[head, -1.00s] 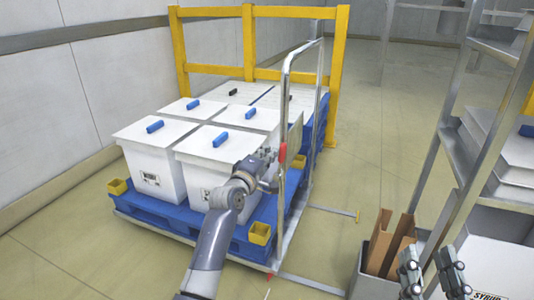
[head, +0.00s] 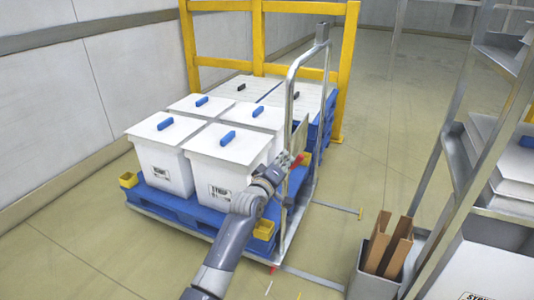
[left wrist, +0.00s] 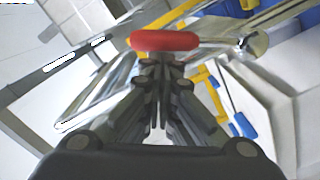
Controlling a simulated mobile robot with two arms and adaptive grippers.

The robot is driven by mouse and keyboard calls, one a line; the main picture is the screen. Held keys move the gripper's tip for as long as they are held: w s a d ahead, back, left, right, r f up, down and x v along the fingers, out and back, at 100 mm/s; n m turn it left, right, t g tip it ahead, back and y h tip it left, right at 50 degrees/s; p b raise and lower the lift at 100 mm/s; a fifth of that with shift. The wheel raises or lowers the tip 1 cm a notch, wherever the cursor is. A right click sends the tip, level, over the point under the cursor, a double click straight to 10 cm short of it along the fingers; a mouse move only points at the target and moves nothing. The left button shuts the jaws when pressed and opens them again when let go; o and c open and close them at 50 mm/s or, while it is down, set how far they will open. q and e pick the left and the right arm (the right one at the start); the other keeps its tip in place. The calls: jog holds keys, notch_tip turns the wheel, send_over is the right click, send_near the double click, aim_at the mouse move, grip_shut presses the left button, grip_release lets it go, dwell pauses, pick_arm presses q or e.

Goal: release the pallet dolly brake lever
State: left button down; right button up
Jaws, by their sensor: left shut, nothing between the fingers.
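The pallet dolly (head: 172,212) carries blue pallets under lidded white boxes. Its silver tube handle frame (head: 290,95) stands upright at the right side. The lever's red grip (head: 299,160) is at the frame, partly hidden by my gripper. In the left wrist view the red grip (left wrist: 165,40) lies crosswise just beyond my fingertips, on a silver rod; I cannot tell whether they touch. My left gripper (head: 288,161) is shut and empty, next to the grip; its closed fingers show in the left wrist view (left wrist: 160,68). My right gripper is out of view.
A yellow rail (head: 265,68) stands behind the load. At right are a metal shelf rack (head: 440,145) and a grey bin (head: 362,272) holding brown cardboard pieces. A white wall (head: 50,105) runs along the left.

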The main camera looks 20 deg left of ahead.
aim_at(296, 161)
pick_arm(q)
jog(key=d+m+p, duration=0.1)
jog(key=d+f+m+p, duration=0.1)
jog(key=d+m+p, duration=0.1)
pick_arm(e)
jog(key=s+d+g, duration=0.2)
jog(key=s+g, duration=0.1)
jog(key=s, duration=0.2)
pick_arm(q)
jog(key=shift+s+d+f+m+p, duration=0.1)
jog(key=shift+d+f+m+p, duration=0.15)
jog(key=shift+d+f+m, duration=0.4)
jog(key=shift+w+d+f+m+p, duration=0.1)
jog(key=shift+d+f+m+p, duration=0.2)
jog(key=shift+m, duration=0.6)
jog(key=shift+s+d+f+m+p, duration=0.15)
jog(key=shift+d+f+m, duration=0.2)
jog(key=shift+d+m, duration=0.3)
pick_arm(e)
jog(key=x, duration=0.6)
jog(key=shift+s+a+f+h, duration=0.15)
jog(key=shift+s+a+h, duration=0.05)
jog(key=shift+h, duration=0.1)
pick_arm(q)
jog(key=shift+a, duration=0.1)
jog(key=s, duration=1.2)
jog(key=shift+a+r, duration=0.3)
jog(key=shift+f, duration=0.1)
